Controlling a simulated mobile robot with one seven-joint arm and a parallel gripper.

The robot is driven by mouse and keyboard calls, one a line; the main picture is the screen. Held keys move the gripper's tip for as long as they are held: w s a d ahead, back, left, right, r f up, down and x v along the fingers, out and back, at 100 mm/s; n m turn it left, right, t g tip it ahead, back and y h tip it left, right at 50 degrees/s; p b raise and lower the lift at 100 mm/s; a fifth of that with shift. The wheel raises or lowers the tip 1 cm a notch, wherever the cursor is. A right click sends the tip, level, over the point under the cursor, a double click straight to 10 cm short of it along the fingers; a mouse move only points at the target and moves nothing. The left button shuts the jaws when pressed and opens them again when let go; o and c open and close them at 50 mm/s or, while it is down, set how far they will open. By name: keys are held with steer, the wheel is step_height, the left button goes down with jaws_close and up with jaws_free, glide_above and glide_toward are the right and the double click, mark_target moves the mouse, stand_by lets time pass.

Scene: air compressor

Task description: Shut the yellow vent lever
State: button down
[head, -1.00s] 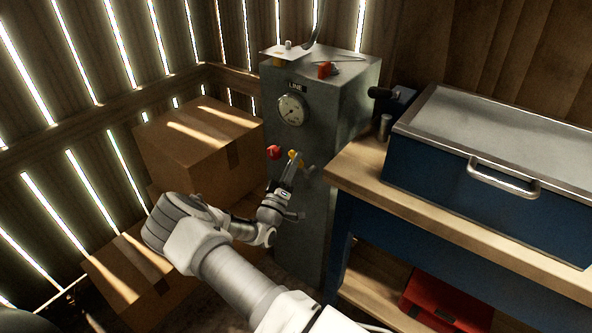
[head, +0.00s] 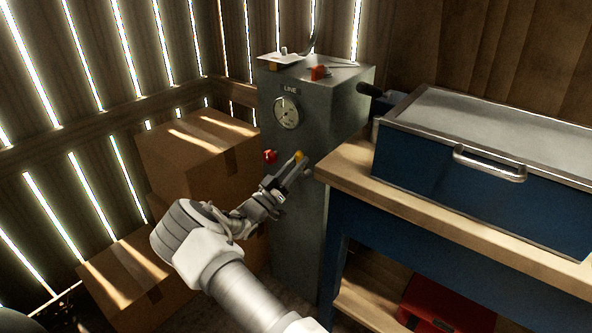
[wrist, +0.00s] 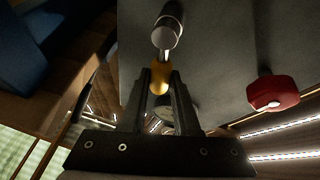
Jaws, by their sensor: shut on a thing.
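The yellow vent lever (head: 299,157) is on the front of the grey compressor cabinet (head: 330,110), below the gauge. In the wrist view the yellow lever (wrist: 160,78) sits between my fingertips, beside a round metal fitting (wrist: 166,34). My gripper (head: 291,172) is shut on the lever, and it also shows in the wrist view (wrist: 161,88). The fingers partly cover the lever in the head view, so its exact angle is hard to tell.
A red knob (head: 270,156) is just left of the lever and shows in the wrist view (wrist: 273,92). Cardboard boxes (head: 190,160) stand to the left. A workbench (head: 345,165) with a blue chest (head: 430,165) stands close on the right. A gauge (head: 286,112) is above.

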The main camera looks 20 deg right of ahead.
steer(key=shift+s+d+m+g+h+b, duration=0.15)
steer(key=shift+s+m+g+h+b, duration=0.1)
steer(key=shift+m+g, duration=0.4)
steer(key=shift+s+d+m+g+h+b, duration=0.15)
steer(key=shift+m+g+b, duration=0.15)
steer(key=shift+m, duration=0.65)
steer(key=c, duration=0.7)
jaws_free()
steer(key=shift+o, duration=0.2)
steer(key=shift+a, duration=0.1)
steer(key=p+v, duration=0.2)
steer(key=v, duration=1.5)
steer(key=shift+a+r+p, duration=0.15)
steer(key=shift+a+p, duration=0.05)
steer(key=shift+p, duration=0.15)
steer(key=shift+s, duration=0.1)
